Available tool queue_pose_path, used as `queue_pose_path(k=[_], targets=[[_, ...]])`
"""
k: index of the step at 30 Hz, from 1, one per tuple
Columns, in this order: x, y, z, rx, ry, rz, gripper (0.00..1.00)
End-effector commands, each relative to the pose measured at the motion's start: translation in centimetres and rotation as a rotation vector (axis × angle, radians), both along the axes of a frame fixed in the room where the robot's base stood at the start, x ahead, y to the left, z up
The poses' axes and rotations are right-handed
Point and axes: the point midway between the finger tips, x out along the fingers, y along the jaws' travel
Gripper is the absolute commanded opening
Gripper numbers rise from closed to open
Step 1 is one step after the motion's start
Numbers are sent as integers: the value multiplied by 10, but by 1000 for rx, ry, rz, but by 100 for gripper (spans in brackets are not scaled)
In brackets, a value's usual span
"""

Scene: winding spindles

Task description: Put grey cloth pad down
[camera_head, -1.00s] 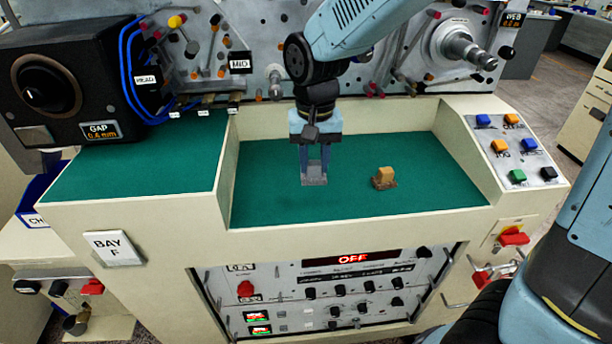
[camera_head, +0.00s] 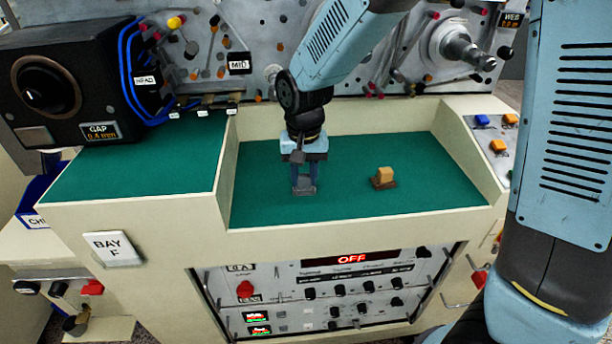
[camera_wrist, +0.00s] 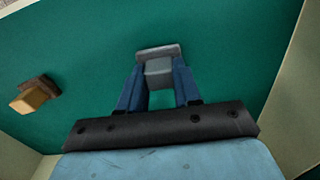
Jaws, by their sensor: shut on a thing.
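My gripper (camera_head: 304,185) is shut on the grey cloth pad (camera_head: 304,191) above the green mat (camera_head: 345,205) in the sunken bay.
A tan block on a brown base (camera_head: 384,177) stands on the mat to the right of my gripper; it also shows in the wrist view (camera_wrist: 35,95). Cream walls (camera_head: 228,170) edge the bay. Buttons (camera_head: 498,146) sit on the right panel. The mat between is clear.

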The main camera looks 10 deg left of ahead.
Motion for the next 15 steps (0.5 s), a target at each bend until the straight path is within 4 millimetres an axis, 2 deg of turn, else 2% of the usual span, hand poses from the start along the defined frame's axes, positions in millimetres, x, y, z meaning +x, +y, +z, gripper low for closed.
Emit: queue_pose_path(k=[2, 15], targets=[[-3, -2, -6, -9, 10, 1, 38], [-3, -2, -5, -8, 9, 1, 80]])
